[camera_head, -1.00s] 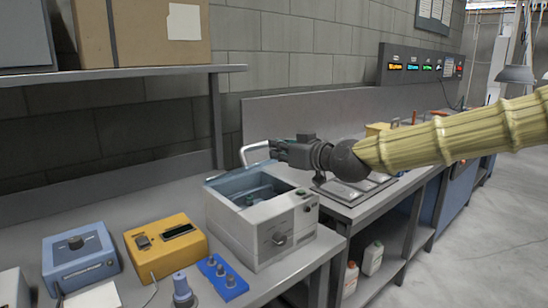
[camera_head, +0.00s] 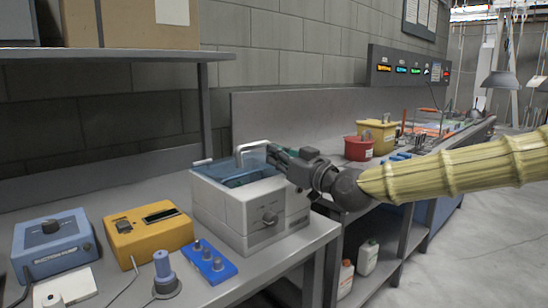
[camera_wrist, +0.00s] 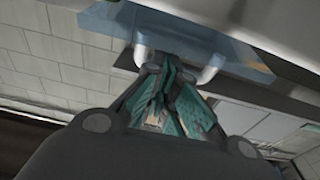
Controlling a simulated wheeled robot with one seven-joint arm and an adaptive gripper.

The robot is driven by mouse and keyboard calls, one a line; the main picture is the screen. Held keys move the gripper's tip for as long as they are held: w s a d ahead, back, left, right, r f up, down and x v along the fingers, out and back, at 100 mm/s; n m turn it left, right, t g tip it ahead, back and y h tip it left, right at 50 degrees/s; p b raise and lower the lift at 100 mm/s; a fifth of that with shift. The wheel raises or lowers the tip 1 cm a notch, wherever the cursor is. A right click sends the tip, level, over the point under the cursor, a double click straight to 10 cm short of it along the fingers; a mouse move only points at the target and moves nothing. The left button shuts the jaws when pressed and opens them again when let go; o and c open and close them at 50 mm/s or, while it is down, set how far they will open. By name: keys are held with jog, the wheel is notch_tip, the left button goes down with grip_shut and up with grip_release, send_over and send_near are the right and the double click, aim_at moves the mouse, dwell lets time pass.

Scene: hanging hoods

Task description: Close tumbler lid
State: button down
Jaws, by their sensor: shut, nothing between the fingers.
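The tumbler (camera_head: 245,212) is a white-grey box with a front knob, standing on the bench left of centre. Its translucent blue lid (camera_head: 242,167) is tilted over the top opening, with a pale bar handle (camera_head: 252,147). How far the lid stands open is hard to tell. My gripper (camera_head: 277,153) is shut and empty, at the lid's right beside the handle. In the wrist view, the closed fingertips (camera_wrist: 166,88) are close to the handle (camera_wrist: 208,74) and the blue lid (camera_wrist: 185,42); I cannot tell if they touch.
A blue device (camera_head: 55,246), a yellow device (camera_head: 148,233), a blue knob block (camera_head: 208,260) and a blue-topped stand (camera_head: 163,275) sit left and in front. A red container (camera_head: 358,148) and yellow bin (camera_head: 376,134) stand on the bench behind. A shelf (camera_head: 130,54) hangs above left.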

jog(key=shift+s+f, duration=0.1)
jog(key=shift+f, duration=0.15)
dwell(0.4)
